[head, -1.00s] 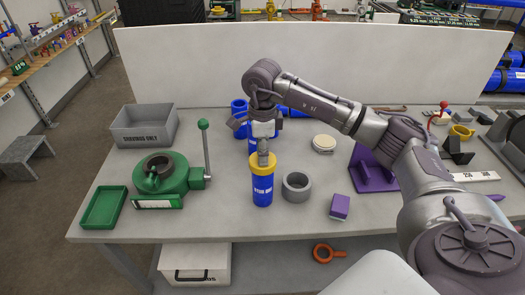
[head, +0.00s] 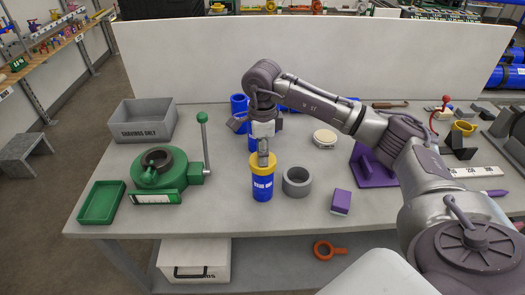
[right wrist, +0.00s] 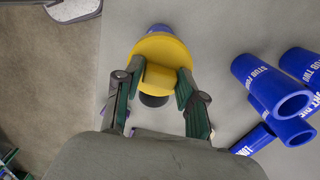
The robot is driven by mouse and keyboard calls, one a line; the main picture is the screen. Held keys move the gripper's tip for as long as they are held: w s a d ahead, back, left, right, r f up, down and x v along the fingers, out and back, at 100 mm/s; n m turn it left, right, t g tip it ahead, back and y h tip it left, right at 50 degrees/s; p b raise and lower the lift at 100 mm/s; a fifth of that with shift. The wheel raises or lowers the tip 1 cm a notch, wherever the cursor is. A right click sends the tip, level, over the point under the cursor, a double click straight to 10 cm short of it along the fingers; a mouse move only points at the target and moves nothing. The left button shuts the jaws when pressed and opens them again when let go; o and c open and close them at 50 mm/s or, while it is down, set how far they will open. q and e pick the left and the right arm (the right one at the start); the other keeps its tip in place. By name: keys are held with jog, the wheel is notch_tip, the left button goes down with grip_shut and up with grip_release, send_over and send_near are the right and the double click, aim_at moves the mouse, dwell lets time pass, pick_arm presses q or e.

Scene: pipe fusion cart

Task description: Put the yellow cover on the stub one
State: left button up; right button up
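The blue stub (head: 262,188) stands upright on the table; its white label looks like "STUB ONE". The yellow cover (head: 262,162) sits at its top and looks level; I cannot tell whether it is fully seated. My right gripper (head: 263,152) points down from above, its fingers on either side of the cover's raised block. In the right wrist view the yellow cover (right wrist: 160,62) lies at the fingertips, close against the block, and hides most of the stub. My left gripper is not in view.
A grey ring (head: 296,181) stands just right of the stub. A green fixture (head: 168,178) with an upright lever and a green tray (head: 101,203) are at left. A purple block (head: 340,202) lies front right.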

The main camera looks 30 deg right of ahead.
jog(key=o, duration=0.3)
jog(key=shift+r, duration=0.1)
notch_tip(320, 180, up, 12)
dwell(0.5)
